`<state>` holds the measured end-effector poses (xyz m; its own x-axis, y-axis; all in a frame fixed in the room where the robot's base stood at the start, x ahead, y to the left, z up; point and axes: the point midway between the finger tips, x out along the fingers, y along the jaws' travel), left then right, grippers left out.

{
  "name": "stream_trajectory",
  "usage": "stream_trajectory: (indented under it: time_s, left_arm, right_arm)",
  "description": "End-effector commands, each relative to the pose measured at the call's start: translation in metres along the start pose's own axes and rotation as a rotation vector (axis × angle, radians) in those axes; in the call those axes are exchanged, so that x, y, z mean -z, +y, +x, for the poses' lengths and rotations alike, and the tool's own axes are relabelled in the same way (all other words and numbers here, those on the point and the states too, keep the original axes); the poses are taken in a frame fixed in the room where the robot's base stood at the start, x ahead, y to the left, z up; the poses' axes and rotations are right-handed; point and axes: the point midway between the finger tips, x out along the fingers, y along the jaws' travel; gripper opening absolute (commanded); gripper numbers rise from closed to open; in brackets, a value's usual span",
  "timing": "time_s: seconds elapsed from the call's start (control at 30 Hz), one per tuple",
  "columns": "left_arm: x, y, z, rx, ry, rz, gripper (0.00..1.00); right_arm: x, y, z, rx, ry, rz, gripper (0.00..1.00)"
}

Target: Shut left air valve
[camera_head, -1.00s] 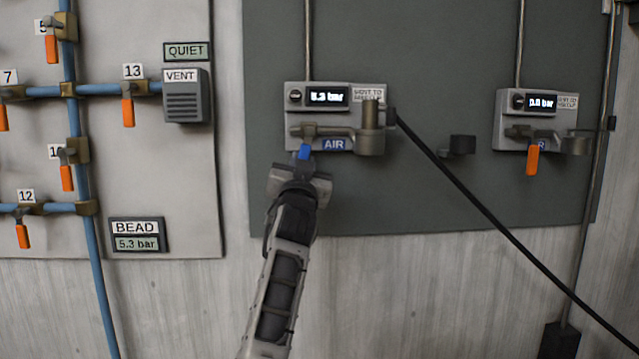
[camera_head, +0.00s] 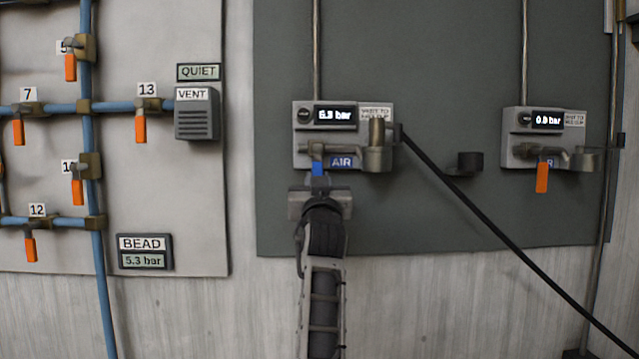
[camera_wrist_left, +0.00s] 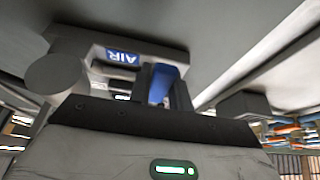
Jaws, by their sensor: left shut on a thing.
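The left air valve (camera_head: 316,152) is on the grey unit with the blue AIR label, on the dark wall panel. Its blue handle (camera_head: 318,168) points down from the valve stem. My left gripper (camera_head: 319,181) comes from below and is shut on this handle. In the left wrist view the blue handle (camera_wrist_left: 162,84) stands between the dark fingers, beside the AIR label (camera_wrist_left: 122,57). The handle's lower end is hidden by the gripper. The unit's small display (camera_head: 335,116) is lit and shows a bar reading, its first digit unclear. My right gripper is not in view.
A second AIR unit (camera_head: 515,150) with an orange handle (camera_head: 542,178) is to the right. A black hose (camera_head: 480,215) slopes down rightward from the left unit. A pipe panel (camera_head: 190,240) with blue pipes and several orange handles is on the left.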

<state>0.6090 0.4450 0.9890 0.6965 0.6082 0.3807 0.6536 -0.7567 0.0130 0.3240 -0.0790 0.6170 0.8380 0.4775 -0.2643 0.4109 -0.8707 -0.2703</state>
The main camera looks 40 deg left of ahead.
Motion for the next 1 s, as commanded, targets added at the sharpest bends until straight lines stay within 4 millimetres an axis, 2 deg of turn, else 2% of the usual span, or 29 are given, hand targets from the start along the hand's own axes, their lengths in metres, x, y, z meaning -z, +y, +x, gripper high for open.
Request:
stream_trajectory:
  time_s: [0.03, 0.07, 0.1, 0.13, 0.43, 0.57, 0.67, 1.0]
  left_arm:
    - [0.002, 0.002, 0.0, -0.003, 0.002, -0.011, 0.0]
    - [0.002, 0.002, 0.0, -0.003, 0.002, -0.01, 0.28]
    - [0.002, 0.002, 0.0, -0.003, 0.002, -0.01, 0.39]
    - [0.002, 0.001, 0.0, -0.003, 0.002, -0.009, 0.42]
    - [0.001, 0.001, -0.002, -0.002, 0.002, -0.005, 0.42]
    - [0.001, 0.002, -0.014, -0.003, 0.002, -0.005, 0.42]
    - [0.001, 0.001, -0.032, -0.003, 0.0, -0.006, 0.42]
    - [0.0, 0.001, -0.114, -0.004, -0.002, -0.008, 0.42]
  right_arm:
    - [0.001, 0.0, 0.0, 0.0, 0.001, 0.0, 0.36]
    - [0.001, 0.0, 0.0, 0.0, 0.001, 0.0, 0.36]
    - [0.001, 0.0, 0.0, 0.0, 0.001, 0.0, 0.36]
    - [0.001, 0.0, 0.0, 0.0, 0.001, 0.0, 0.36]
    - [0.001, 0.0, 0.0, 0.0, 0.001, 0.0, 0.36]
    - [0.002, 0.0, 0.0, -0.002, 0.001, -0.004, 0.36]
    - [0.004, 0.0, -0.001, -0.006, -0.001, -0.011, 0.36]
    - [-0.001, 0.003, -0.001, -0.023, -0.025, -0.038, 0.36]
